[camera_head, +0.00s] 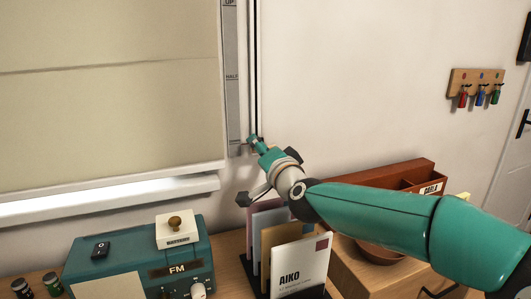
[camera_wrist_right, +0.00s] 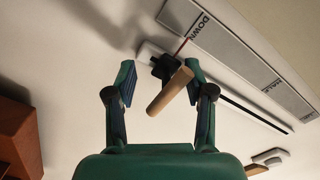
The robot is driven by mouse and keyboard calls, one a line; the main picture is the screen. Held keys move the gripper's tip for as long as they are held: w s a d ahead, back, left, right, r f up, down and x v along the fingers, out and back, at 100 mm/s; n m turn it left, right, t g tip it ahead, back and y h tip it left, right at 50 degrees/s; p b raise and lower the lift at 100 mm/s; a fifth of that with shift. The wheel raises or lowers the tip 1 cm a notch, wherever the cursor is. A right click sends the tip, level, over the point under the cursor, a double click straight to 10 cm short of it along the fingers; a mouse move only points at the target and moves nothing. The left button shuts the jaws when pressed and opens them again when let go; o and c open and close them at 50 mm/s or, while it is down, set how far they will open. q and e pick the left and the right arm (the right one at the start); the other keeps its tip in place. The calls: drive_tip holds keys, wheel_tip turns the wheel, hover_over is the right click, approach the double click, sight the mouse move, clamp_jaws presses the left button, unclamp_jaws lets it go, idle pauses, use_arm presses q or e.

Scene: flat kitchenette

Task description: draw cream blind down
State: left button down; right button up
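The cream blind (camera_head: 110,95) covers most of the window at the left of the head view; its bottom edge hangs just above the white sill. A grey label strip (camera_head: 232,75) beside it reads UP and HALF; the right wrist view shows DOWN on the strip (camera_wrist_right: 225,40). My right gripper (camera_head: 257,144) is at the strip's lower end. In the right wrist view it (camera_wrist_right: 161,85) is open. A wooden handle (camera_wrist_right: 168,92) on a black slider lies between its fingers, nearer the right one; contact is unclear. My left gripper is out of view.
Below my right arm stand a letter rack (camera_head: 254,277) with envelopes and a wooden organiser (camera_head: 390,170). Key hooks (camera_head: 477,83) hang at the right.

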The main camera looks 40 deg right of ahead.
drive_tip(key=v, duration=1.2)
drive_tip(key=shift+r, duration=0.1)
